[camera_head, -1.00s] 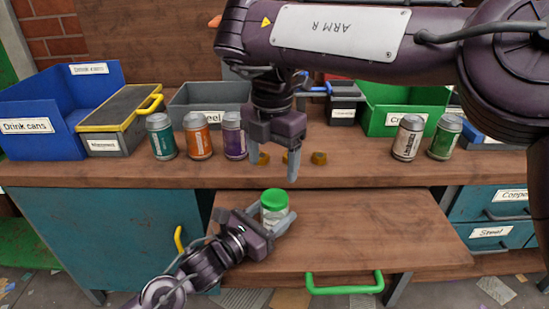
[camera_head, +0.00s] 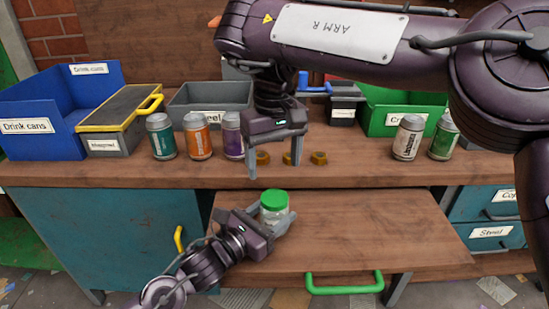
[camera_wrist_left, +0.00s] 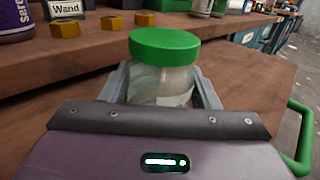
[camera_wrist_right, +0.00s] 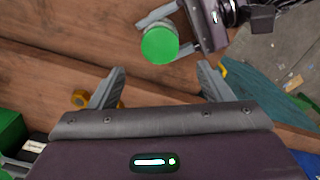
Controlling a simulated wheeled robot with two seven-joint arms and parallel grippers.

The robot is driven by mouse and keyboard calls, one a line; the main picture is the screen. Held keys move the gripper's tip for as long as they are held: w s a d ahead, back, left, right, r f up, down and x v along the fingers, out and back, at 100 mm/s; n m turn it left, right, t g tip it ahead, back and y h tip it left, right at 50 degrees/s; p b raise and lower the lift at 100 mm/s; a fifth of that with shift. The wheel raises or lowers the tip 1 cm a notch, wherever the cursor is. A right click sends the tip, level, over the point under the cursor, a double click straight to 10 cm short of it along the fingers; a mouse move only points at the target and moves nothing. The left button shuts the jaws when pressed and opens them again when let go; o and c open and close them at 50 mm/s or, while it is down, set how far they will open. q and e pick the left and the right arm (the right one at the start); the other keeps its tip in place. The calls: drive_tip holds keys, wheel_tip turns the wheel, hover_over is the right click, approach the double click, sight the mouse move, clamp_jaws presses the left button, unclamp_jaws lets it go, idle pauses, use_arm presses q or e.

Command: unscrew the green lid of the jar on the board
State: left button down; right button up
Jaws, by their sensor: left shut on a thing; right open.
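The clear jar (camera_head: 275,215) stands upright on the pull-out board (camera_head: 370,225), with its green lid (camera_head: 273,197) on top. The lid also shows in the left wrist view (camera_wrist_left: 165,45) and in the right wrist view (camera_wrist_right: 160,45). My left gripper (camera_head: 276,222) is shut on the jar's glass body below the lid, one finger on each side. My right gripper (camera_head: 276,172) is open and empty. It points down above the board's back edge, behind and above the jar. In the right wrist view the lid lies beyond its fingertips.
Brass nuts (camera_head: 319,158) lie on the bench behind the right gripper. Several cans, such as the orange one (camera_head: 197,137), stand near a blue bin (camera_head: 40,115), a grey bin (camera_head: 210,100) and a green bin (camera_head: 395,110). The board's right side is clear.

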sight(275, 197)
drive_tip(key=shift+f+m, duration=0.3)
drive_tip(key=shift+f, duration=0.15)
wheel_tip(275, 197, down, 7)
drive_tip(key=shift+f, duration=0.1)
drive_tip(key=c, duration=1.1)
